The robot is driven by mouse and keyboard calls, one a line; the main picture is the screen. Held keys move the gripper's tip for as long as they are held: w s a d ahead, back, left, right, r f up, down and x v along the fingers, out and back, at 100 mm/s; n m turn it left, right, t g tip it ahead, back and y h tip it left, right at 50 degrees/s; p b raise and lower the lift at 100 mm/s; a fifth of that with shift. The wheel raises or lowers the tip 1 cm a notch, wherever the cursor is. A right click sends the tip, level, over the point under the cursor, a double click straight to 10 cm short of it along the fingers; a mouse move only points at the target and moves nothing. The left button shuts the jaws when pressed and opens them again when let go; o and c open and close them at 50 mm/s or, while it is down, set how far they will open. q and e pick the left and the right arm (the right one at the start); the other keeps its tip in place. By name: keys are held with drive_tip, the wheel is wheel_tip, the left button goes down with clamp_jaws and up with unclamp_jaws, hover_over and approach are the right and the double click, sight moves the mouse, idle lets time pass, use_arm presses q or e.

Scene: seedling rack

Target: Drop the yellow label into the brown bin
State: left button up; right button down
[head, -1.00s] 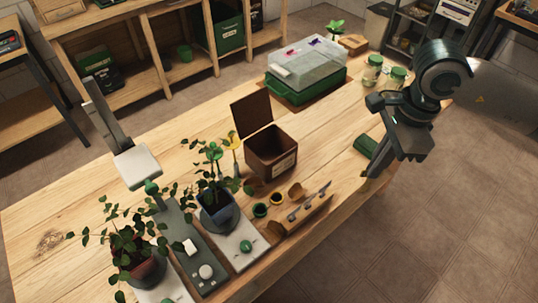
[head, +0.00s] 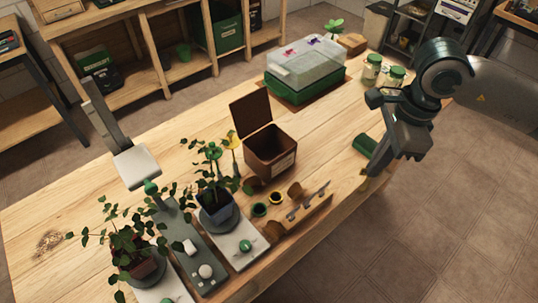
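The brown bin (head: 268,166) stands upright on the wooden table, its lid (head: 250,113) raised at the back left and a pale tag on its front. A yellow flower-like piece (head: 233,141) stands beside the bin, behind a potted plant; I cannot tell whether it is the yellow label. My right gripper (head: 368,176) points down by the table's right edge, apart from the bin. A small yellow piece (head: 364,184) shows at its tip, perhaps the label. Its fingers are too hard to make out to tell open from shut. My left gripper is not in view.
Two potted plants (head: 218,202) stand at the front left. Small pots (head: 259,210) and a wooden tool holder (head: 306,212) sit before the bin. A green cylinder (head: 365,144) lies beside my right gripper. A clear-lidded green box (head: 303,88) stands behind.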

drive_tip(key=n, duration=0.1)
drive_tip(key=f+n, duration=0.1)
drive_tip(key=n, duration=0.2)
drive_tip(key=shift+a+f, duration=0.2)
drive_tip(key=shift+a, duration=0.1)
drive_tip(key=n, duration=0.2)
drive_tip(key=f+n, duration=0.1)
drive_tip(key=n, duration=0.1)
drive_tip(key=n+b, duration=0.1)
drive_tip(key=shift+a+f+n+g+h, duration=0.25)
drive_tip(key=shift+a+n+g+h, duration=0.05)
drive_tip(key=shift+n+g+h, duration=0.1)
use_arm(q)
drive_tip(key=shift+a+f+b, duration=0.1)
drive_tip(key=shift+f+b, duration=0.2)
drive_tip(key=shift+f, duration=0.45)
use_arm(e)
drive_tip(key=n, duration=0.3)
drive_tip(key=f+n, duration=0.1)
drive_tip(key=n, duration=0.2)
drive_tip(key=a+f+n, duration=0.1)
drive_tip(key=n, duration=0.1)
drive_tip(key=shift+s+f+n+g+h, duration=0.1)
drive_tip(key=shift+f+n+g+h, duration=0.05)
drive_tip(key=shift+n+g+h, duration=0.2)
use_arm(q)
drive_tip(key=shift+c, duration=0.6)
